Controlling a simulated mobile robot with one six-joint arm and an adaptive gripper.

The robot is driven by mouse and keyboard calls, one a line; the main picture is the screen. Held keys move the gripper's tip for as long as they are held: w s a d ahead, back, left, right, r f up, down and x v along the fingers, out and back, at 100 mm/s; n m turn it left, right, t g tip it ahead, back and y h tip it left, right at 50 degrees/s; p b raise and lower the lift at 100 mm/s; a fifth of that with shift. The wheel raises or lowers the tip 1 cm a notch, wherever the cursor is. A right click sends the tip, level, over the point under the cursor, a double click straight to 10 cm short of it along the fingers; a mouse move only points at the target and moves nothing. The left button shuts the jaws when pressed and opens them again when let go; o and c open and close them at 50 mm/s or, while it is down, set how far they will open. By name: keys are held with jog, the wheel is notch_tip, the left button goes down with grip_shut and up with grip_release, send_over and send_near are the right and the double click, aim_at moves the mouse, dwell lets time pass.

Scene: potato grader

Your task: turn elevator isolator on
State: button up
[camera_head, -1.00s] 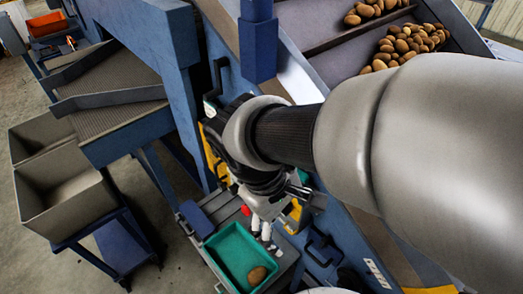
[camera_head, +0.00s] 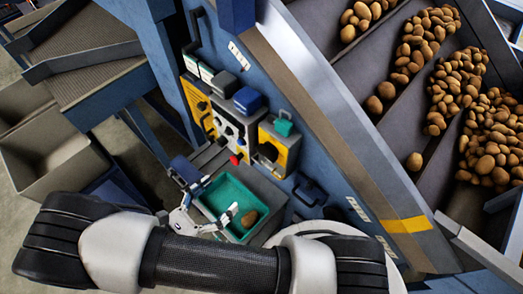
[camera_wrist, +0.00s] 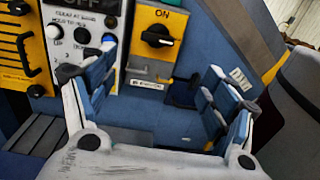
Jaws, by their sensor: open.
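A yellow isolator box (camera_wrist: 174,18) with a black rotary knob (camera_wrist: 157,36) is at the top middle of the wrist view. "ON" is printed above the knob, and its handle lies roughly crosswise. The small label below is too small to read surely, so I cannot confirm it is the elevator isolator. In the head view the box (camera_head: 285,152) and its dark knob (camera_head: 267,152) are on the blue machine side. My gripper (camera_head: 211,199) is open and empty, below and left of the box. In the wrist view my gripper (camera_wrist: 157,78) has its fingers spread apart below the knob, not touching it.
A grey control panel (camera_head: 230,128) and another yellow box (camera_head: 196,101) stand left of the isolator box. A green tray (camera_head: 222,183) with one potato (camera_head: 249,218) lies below, near my gripper. Potatoes (camera_head: 497,130) lie on the sloped machine at right.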

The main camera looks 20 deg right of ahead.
send_near(264, 155)
jog(key=x, duration=0.9)
jog(key=shift+w+d+f+b, duration=0.2)
jog(key=shift+f+b, duration=0.05)
jog(key=shift+b, duration=0.05)
jog(key=shift+c, duration=0.5)
jog(key=c, duration=1)
